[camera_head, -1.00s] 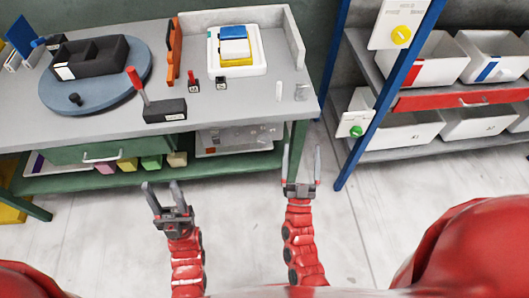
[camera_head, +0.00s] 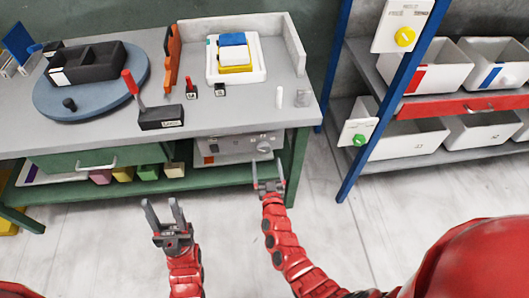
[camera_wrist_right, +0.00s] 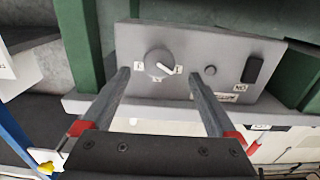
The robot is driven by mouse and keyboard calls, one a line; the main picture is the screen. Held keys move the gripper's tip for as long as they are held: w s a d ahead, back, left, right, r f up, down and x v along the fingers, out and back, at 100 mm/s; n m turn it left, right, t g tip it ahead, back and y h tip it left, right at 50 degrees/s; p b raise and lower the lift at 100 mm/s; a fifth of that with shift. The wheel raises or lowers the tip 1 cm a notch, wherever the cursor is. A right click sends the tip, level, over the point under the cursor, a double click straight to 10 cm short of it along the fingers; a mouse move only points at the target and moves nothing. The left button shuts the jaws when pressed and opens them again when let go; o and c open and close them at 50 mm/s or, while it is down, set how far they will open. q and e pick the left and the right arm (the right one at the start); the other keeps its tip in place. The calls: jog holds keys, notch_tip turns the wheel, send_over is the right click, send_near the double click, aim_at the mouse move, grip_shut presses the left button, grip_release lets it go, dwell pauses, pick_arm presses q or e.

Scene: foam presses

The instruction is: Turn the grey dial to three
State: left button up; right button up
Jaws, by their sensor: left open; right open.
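The grey dial (camera_head: 263,147) is a round knob on a grey control panel (camera_head: 232,149) under the bench top. In the right wrist view the dial (camera_wrist_right: 158,62) has a white pointer mark and small labels around it, too small to read surely. The mark points toward the label on its right in that view. My right gripper (camera_head: 268,172) is open, just in front of the panel. In the right wrist view its fingers (camera_wrist_right: 158,85) stand either side of the dial, with no clear contact. My left gripper (camera_head: 163,208) is open and empty, away from the bench.
The panel also has a small round knob (camera_wrist_right: 210,70) and a black switch (camera_wrist_right: 254,68). A green bench leg (camera_head: 297,165) stands close right of my right gripper. A blue rack post (camera_head: 385,100) is further right. Open floor lies before the bench.

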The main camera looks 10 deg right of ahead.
aim_at(264, 151)
jog(key=w, duration=0.4)
jog(key=shift+w+f+b, duration=0.15)
jog(key=shift+w+b, duration=0.1)
jog(key=shift+b, duration=0.15)
jog(key=shift+w, duration=0.75)
jog(key=c, duration=1.4)
jog(key=shift+o, duration=0.2)
